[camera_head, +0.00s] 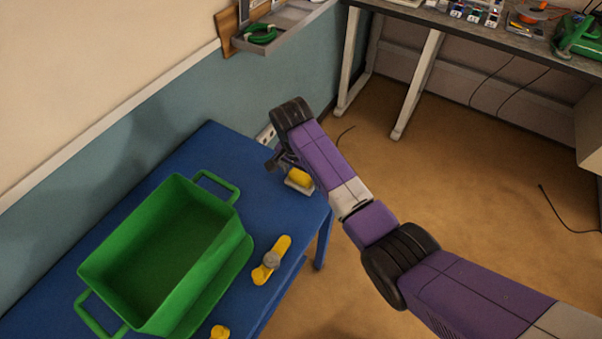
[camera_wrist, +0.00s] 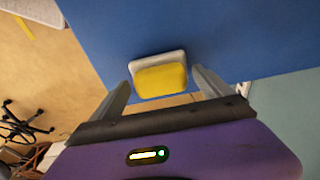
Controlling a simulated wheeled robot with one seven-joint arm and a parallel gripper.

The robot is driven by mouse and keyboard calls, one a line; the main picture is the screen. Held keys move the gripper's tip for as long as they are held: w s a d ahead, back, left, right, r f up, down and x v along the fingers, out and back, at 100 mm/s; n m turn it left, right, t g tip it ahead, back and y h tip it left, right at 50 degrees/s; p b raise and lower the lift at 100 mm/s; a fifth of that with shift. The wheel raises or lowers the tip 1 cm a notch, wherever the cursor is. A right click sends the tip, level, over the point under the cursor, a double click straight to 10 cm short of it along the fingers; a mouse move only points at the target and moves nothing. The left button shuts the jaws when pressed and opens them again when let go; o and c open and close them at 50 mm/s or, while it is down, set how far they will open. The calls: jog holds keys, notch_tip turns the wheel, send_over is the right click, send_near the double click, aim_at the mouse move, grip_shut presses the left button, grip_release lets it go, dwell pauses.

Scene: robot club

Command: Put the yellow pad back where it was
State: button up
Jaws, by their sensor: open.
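The yellow pad (camera_head: 300,177) lies in a small pale dish (camera_head: 297,187) near the far right corner of the blue table (camera_head: 225,150). In the wrist view the yellow pad (camera_wrist: 161,80) sits inside the rim of the pale dish (camera_wrist: 157,56). My gripper (camera_wrist: 158,85) is open, with one finger on each side of the dish and pad. No grip on the pad shows. In the head view my gripper (camera_head: 283,165) is at the dish, partly hidden by my own wrist.
A large green crate (camera_head: 215,215) fills much of the table. A yellow tool with a grey knob (camera_head: 272,260) and another yellow piece (camera_head: 219,332) lie beside it. A wall shelf (camera_head: 290,25) hangs behind. A workbench (camera_head: 480,35) stands at the back right.

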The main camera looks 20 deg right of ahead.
notch_tip(320, 180, up, 12)
jog(key=s+a, duration=0.1)
jog(key=shift+a+b, duration=0.2)
jog(key=shift+b, duration=0.1)
jog(key=shift+r, duration=0.1)
dwell(0.5)
jog(key=w+a+r+n+t+y, duration=0.15)
jog(key=w+r+n+t, duration=0.25)
jog(key=w+t, duration=0.4)
jog(key=n+t, duration=0.5)
jog(key=t, duration=0.2)
send_over(297, 178)
jog(key=s+a, duration=0.3)
jog(key=s, duration=0.3)
jog(key=f, duration=0.2)
jog(key=s+d+r+n+b, duration=0.1)
jog(key=s+d, duration=0.1)
jog(key=s, duration=1.6)
jog(key=s+d+r+g, duration=0.1)
jog(key=s+d, duration=0.1)
jog(key=s, duration=1.6)
jog(key=shift+s+d+n+b, duration=0.35)
jog(key=shift+s+n+b, duration=0.05)
